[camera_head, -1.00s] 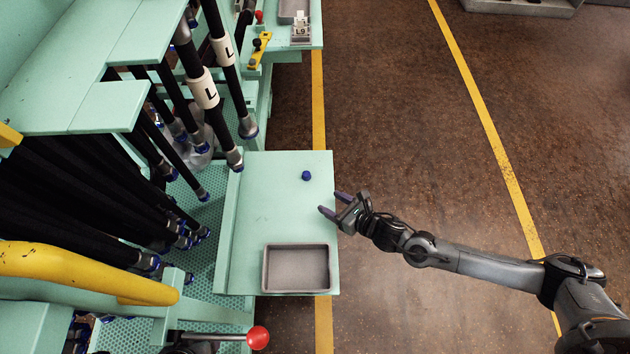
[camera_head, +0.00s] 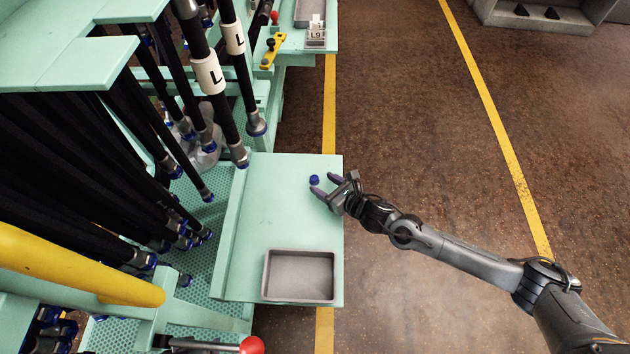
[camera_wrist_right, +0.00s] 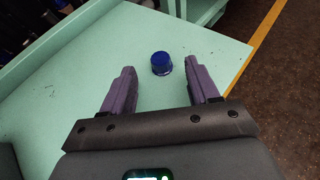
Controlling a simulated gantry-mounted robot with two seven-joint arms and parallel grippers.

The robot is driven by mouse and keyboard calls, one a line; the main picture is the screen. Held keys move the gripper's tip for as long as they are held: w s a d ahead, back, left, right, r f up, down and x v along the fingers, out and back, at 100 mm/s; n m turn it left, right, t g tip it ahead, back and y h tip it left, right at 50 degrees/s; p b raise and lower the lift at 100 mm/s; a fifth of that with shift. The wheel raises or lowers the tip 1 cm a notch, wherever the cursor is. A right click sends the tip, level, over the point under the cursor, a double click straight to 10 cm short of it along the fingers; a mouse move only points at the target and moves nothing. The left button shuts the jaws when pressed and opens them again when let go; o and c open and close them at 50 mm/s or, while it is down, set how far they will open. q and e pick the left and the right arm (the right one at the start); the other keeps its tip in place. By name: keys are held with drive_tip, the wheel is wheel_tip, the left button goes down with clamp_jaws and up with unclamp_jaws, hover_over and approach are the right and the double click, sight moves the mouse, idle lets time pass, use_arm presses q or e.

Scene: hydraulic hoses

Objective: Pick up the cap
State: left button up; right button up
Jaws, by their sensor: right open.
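A small blue cap (camera_head: 314,180) stands on the mint-green table (camera_head: 270,215), near its right side. It also shows in the right wrist view (camera_wrist_right: 161,63), just beyond the fingertips and between their lines, closer to the right finger. My right gripper (camera_head: 323,185) reaches in from the right over the table edge. It is open, with its purple fingertips at the cap and nothing between them. In the right wrist view the gripper (camera_wrist_right: 163,80) shows both fingers spread apart. My left gripper is not in view.
A grey tray (camera_head: 300,276) sits on the table's front part. Black hoses with blue-ended fittings (camera_head: 240,155) hang at the left. A red-knobbed lever (camera_head: 252,346) is at the bottom. The table between cap and tray is clear.

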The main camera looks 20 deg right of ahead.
sight(316, 179)
drive_tip(key=b+x, duration=0.1)
drive_tip(key=x, duration=0.1)
drive_tip(key=shift+w+a+f, duration=0.1)
drive_tip(key=shift+w+f, duration=0.1)
drive_tip(key=shift+w, duration=0.05)
drive_tip(key=shift+w+a+f, duration=0.1)
drive_tip(key=shift+w+a, duration=0.1)
drive_tip(key=shift+w, duration=0.25)
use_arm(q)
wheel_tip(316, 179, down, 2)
use_arm(e)
drive_tip(key=shift+s, duration=0.1)
drive_tip(key=shift+c, duration=0.4)
drive_tip(key=c, duration=1)
